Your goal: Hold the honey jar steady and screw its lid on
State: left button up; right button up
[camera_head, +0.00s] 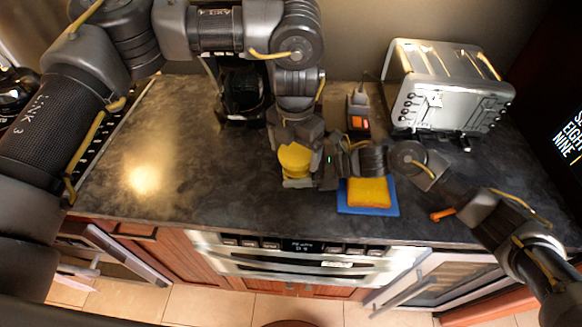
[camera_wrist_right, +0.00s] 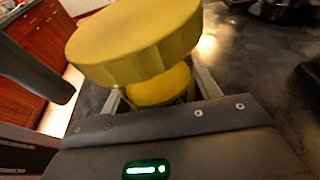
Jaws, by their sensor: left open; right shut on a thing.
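The honey jar (camera_wrist_right: 160,88) shows yellow in the right wrist view, between the fingers of my right gripper (camera_wrist_right: 160,95), which is shut on it. In the head view the jar stands upright on the dark counter, mostly hidden. The wide yellow lid (camera_head: 295,157) with a ridged edge is above the jar; it also shows large in the wrist view (camera_wrist_right: 135,42). There it looks tilted and offset over the jar; I cannot tell whether its thread is engaged. My left gripper (camera_head: 297,140) is open, just above the lid from behind; its fingertips are partly hidden.
A yellow sponge (camera_head: 369,191) on a blue cloth (camera_head: 368,210) lies right of the jar. A silver toaster (camera_head: 447,85) stands at the back right. A small orange-lit device (camera_head: 358,122) and a dark appliance (camera_head: 240,95) are behind. The left counter (camera_head: 170,150) is clear.

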pick_arm(q)
jog(key=n, duration=0.4)
jog(key=shift+n, duration=0.3)
jog(key=n, duration=0.4)
jog(key=shift+n, duration=0.3)
jog(key=n, duration=0.4)
jog(key=shift+n, duration=0.3)
